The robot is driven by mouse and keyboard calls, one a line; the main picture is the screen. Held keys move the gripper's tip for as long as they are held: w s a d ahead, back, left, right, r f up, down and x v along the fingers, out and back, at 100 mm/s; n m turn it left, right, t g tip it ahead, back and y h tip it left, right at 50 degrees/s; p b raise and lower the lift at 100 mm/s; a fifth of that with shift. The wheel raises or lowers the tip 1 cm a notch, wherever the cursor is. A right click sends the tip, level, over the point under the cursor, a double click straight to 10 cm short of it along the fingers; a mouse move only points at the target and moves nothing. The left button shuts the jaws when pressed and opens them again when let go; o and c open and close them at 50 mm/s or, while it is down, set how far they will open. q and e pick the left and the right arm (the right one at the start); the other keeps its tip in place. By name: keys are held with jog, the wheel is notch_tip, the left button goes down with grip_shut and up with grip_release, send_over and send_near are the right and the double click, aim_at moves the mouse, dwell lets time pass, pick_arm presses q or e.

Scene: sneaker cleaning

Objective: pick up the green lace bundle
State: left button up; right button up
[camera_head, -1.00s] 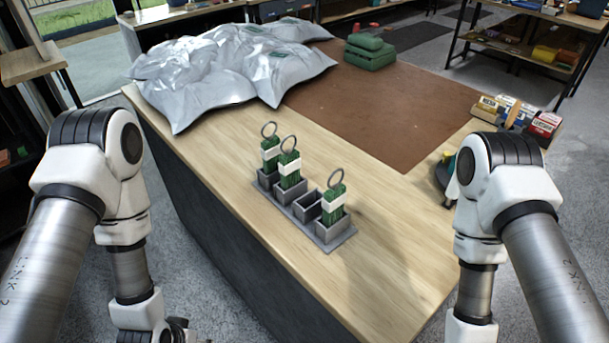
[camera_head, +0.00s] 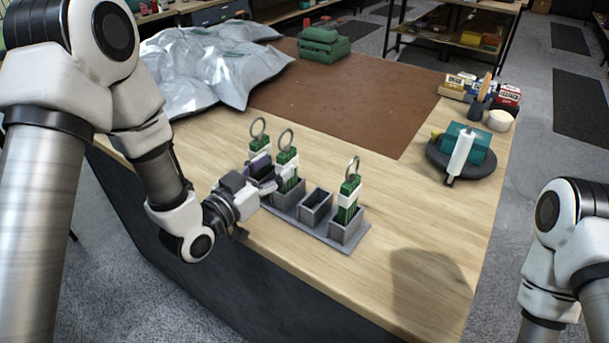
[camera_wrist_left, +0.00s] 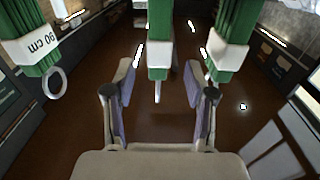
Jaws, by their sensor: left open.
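Three green lace bundles with white bands and grey rings stand upright in a grey rack (camera_head: 330,240) in the head view: left (camera_head: 257,144), middle (camera_head: 288,157) and right (camera_head: 349,189). One compartment, between the middle and right bundles, is empty. My left gripper (camera_head: 271,173) is open at the middle bundle and partly covers the left one. In the left wrist view, my left gripper (camera_wrist_left: 163,78) has its fingers spread, with the middle bundle (camera_wrist_left: 160,30) centred between them. My right gripper is out of view.
Silver bags (camera_head: 215,70) lie at the back left, and a green stack (camera_head: 324,44) stands at the back by the brown mat (camera_head: 350,105). A round dark stand (camera_head: 440,158) holds a teal block and white tube at the right. The front right tabletop is clear.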

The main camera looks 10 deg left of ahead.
aim_at(294, 148)
pick_arm(q)
jog(key=shift+w+d+r, duration=0.1)
jog(key=shift+w+r, duration=0.15)
jog(key=shift+w, duration=0.2)
jog(key=p+x, duration=0.1)
jog(key=x, duration=0.2)
jog(key=p+x, duration=0.1)
jog(key=x, duration=0.1)
jog(key=shift+w+d+r+p, duration=0.2)
jog(key=shift+d+r+p, duration=0.05)
jog(key=shift+p, duration=0.05)
jog(key=shift+w+d, duration=0.1)
jog(key=shift+w, duration=0.25)
jog(key=shift+f, duration=0.1)
grip_shut()
